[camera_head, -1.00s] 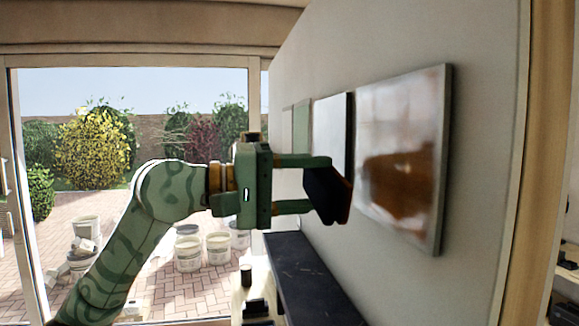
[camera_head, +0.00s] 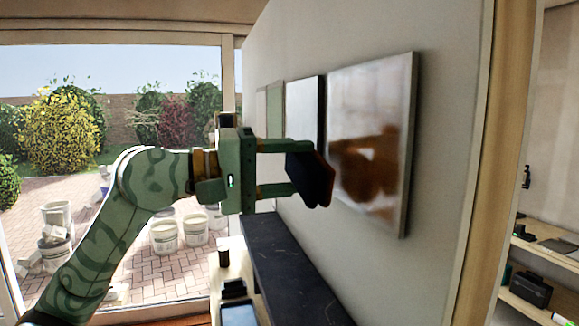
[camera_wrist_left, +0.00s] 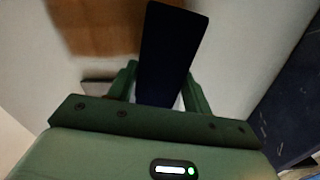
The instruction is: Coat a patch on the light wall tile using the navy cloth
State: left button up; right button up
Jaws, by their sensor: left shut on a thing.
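The light wall tile (camera_head: 375,85) is the nearest, rightmost panel on the grey wall, glossy and pale, with a brown patch (camera_head: 370,170) over its lower middle. My left gripper (camera_head: 298,170) is shut on the navy cloth (camera_head: 312,180), a dark folded pad with a reddish-brown edge on its tile side. The cloth is at the tile's left edge, level with the patch; I cannot tell whether it touches. In the left wrist view the cloth (camera_wrist_left: 170,50) stands up between the fingers, with the brown patch (camera_wrist_left: 90,25) behind it, upper left. My right gripper is not in view.
A white tile (camera_head: 303,105) and a green tile (camera_head: 276,108) hang farther along the wall. A dark ledge (camera_head: 290,275) runs below the arm. Small dark items lie beside it. Shelves (camera_head: 545,280) stand at the far right. White buckets (camera_head: 195,230) are outside.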

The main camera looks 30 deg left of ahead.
aim_at(301, 175)
pick_arm(q)
jog(key=shift+p+x, duration=0.55)
jog(key=shift+x, duration=0.2)
jog(key=shift+s+d, duration=1.35)
jog(key=shift+d, duration=0.2)
jog(key=shift+w+a+b, duration=0.6)
jog(key=shift+w+a, duration=0.8)
jog(key=shift+a, duration=0.1)
